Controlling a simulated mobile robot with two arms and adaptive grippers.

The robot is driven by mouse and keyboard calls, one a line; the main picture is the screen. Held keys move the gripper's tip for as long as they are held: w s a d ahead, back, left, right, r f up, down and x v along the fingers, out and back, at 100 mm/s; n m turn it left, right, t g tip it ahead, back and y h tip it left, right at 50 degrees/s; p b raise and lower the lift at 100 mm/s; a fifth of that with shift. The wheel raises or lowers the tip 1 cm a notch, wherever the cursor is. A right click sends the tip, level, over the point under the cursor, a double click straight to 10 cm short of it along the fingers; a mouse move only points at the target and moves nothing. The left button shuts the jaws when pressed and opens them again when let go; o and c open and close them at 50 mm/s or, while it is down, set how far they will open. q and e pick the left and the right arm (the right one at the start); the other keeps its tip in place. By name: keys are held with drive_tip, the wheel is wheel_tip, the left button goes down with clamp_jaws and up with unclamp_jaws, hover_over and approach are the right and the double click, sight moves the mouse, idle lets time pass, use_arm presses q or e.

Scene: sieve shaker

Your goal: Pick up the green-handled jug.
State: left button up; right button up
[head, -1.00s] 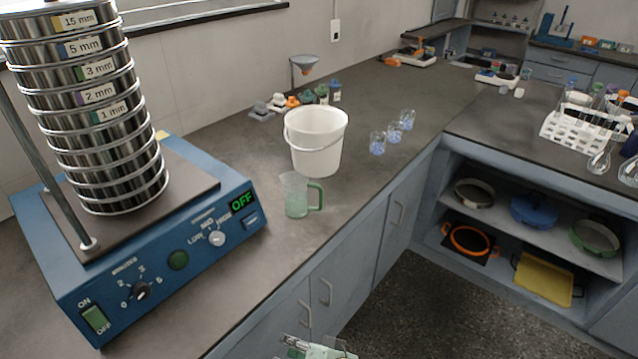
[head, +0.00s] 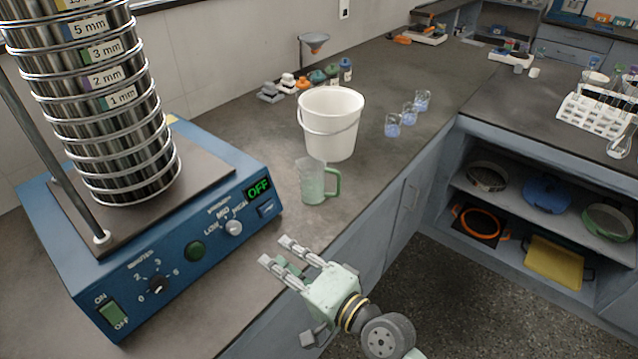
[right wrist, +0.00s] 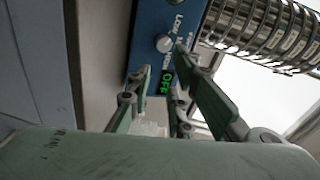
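The green-handled jug (head: 312,184) stands upright on the grey counter, in front of the white bucket and right of the blue sieve shaker. Its green handle is on its right side. My right gripper (head: 274,251) is in front of the jug, nearer the camera, by the counter's front edge. Its fingers are apart and empty, pointing left toward the shaker. In the right wrist view the open fingers (right wrist: 160,82) show with the shaker's panel beyond them; I cannot make out the jug there. My left gripper is not in view.
The blue sieve shaker (head: 150,262) with its sieve stack (head: 115,120) fills the left. A white bucket (head: 330,125) stands close behind the jug. Several small beakers (head: 408,114) stand further right. The counter (head: 375,165) right of the jug is clear.

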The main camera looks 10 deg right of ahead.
drive_tip(key=w+d+r+m+t+h, duration=0.6)
drive_tip(key=w+m, duration=0.3)
drive_tip(key=m, duration=0.6)
drive_tip(key=m+g+h, duration=0.2)
drive_tip(key=m+h, duration=0.7)
drive_tip(key=m, duration=0.6)
approach(339, 182)
drive_tip(key=w, duration=0.1)
drive_tip(key=w+r, duration=0.1)
drive_tip(key=w, duration=0.1)
drive_tip(key=shift+d, duration=0.25)
drive_tip(key=shift+w+d+f+g, duration=0.15)
drive_tip(key=shift+d+g, duration=0.05)
drive_tip(key=shift+g, duration=0.2)
drive_tip(key=x, duration=0.7)
drive_tip(key=shift+w+f+p, duration=0.15)
drive_tip(key=shift+p, duration=0.25)
drive_tip(key=shift+c, duration=0.4)
clamp_jaws()
